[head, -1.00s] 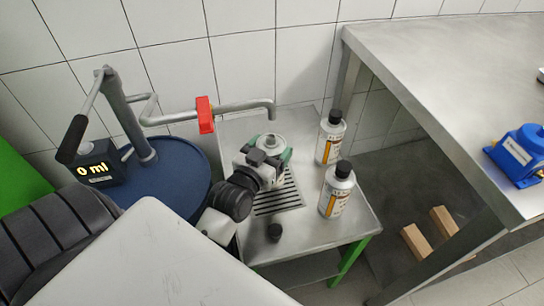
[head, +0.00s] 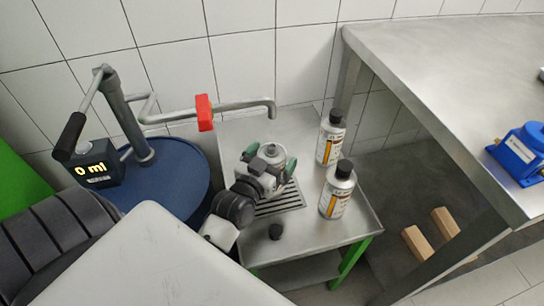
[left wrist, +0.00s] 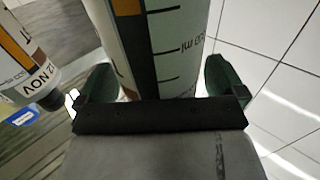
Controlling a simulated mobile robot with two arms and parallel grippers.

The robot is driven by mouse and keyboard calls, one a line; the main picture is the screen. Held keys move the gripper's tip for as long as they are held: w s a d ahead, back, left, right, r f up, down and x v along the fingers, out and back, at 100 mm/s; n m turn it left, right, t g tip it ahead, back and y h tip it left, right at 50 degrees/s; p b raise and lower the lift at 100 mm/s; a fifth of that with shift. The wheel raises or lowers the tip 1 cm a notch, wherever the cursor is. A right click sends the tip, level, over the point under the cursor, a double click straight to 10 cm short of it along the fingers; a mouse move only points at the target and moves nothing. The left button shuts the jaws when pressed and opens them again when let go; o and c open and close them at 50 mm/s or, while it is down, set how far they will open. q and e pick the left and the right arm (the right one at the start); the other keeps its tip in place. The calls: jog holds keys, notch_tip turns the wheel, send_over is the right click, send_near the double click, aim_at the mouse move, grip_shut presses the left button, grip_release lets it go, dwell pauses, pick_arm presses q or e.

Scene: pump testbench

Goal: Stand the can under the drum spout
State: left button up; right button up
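My left gripper (head: 268,170) is shut on an uncapped silver can (head: 272,149), with a green finger on each side. In the left wrist view the can (left wrist: 165,50) shows its label and ml scale between the fingers. In the head view the can is at the back part of the slotted drain grate (head: 278,204), just in front of the spout end (head: 272,112). I cannot tell whether its base touches the grate. The spout pipe runs from the blue drum (head: 160,187) and carries a red valve handle (head: 204,112). My right gripper is out of view.
Two capped cans (head: 330,137) (head: 337,190) stand right of the grate on the steel stand (head: 345,228). The drum display (head: 93,168) reads 0 ml. A steel table (head: 440,70) with a blue pump (head: 520,153) is at the right.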

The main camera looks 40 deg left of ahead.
pick_arm(q)
jog(key=shift+r, duration=0.15)
jog(key=s, duration=1.2)
jog(key=shift+d, duration=0.45)
